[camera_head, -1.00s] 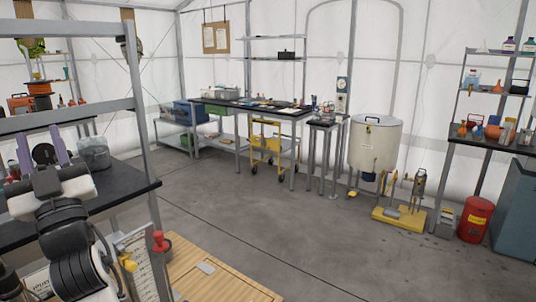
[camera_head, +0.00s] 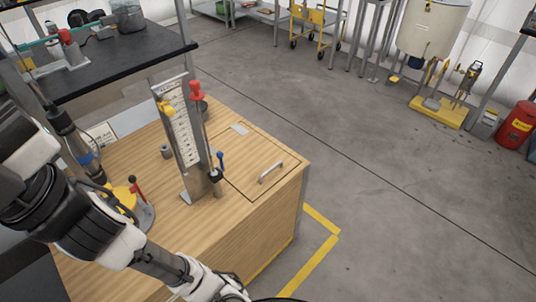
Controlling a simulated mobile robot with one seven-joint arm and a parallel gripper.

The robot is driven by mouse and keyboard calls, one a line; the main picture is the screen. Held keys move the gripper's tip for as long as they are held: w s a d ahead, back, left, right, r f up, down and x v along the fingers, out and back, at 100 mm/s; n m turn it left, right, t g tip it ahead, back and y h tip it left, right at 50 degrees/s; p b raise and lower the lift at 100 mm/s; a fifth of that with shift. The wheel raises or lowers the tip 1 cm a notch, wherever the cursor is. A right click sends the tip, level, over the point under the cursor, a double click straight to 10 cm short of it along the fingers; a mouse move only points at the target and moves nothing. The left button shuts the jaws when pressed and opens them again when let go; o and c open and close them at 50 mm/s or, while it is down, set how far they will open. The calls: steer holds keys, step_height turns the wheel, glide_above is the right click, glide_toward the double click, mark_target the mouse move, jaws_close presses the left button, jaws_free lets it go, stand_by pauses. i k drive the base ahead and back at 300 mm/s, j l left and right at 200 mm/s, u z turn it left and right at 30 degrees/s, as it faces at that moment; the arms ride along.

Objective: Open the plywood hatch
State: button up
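The plywood hatch (camera_head: 246,158) is a panel in the top of a plywood box, marked out by thin seams. It lies flat and shut, flush with the top. A pale metal bar handle (camera_head: 271,172) stands on its right part, near the box's right edge. A small grey metal plate (camera_head: 240,130) sits at its far side. My arm comes in from the left and runs down past the bottom edge of the picture, in front of the box. My gripper is out of the picture, so its fingers do not show.
An upright metal board with a printed scale (camera_head: 181,125) and red and yellow knobs stands left of the hatch. A black bench (camera_head: 110,65) is behind left. The floor (camera_head: 400,190) right of the box is clear.

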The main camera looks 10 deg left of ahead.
mark_target(253, 164)
steer(key=k+l+u, duration=0.1)
steer(key=l+u, duration=0.25)
steer(key=k+l+u, duration=0.15)
steer(key=l+u, duration=0.2)
steer(key=k+l+u, duration=0.15)
steer(key=l+u, duration=0.2)
steer(key=i, duration=0.5)
